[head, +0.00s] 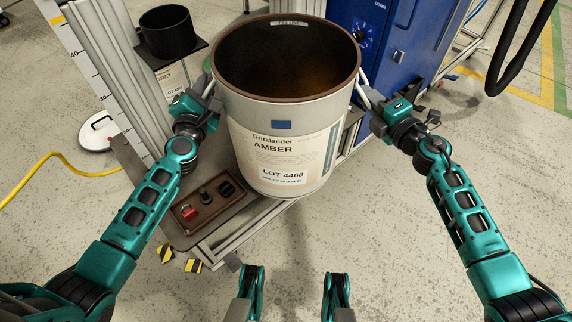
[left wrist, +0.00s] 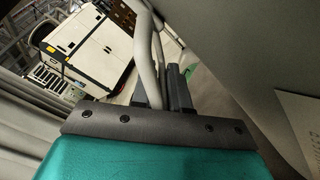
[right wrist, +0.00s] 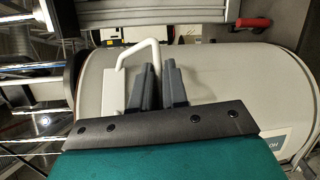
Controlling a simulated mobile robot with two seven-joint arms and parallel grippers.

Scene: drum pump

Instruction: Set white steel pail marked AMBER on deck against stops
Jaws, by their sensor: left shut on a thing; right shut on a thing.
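The white steel pail (head: 283,150) marked AMBER, LOT 4468, is upright between my two arms, its brown-lined mouth open to the head camera. My left gripper (head: 207,100) is shut on the handle (left wrist: 144,55) at its left side. My right gripper (head: 370,98) is shut on the white handle (right wrist: 126,65) at its right side. The deck (head: 137,164) shows below and left of the pail. The pail's lower front overlaps the deck's front edge in the picture. Whether its base touches the deck cannot be told. The stops are not clearly visible, perhaps hidden by the pail.
A brown tray (head: 190,221) with red and black fittings lies at the deck's front left. An aluminium post (head: 116,65) and a black cup (head: 167,34) stand at back left. A blue cabinet (head: 388,45) stands behind. A yellow hose (head: 45,163) lies left. Floor at right is clear.

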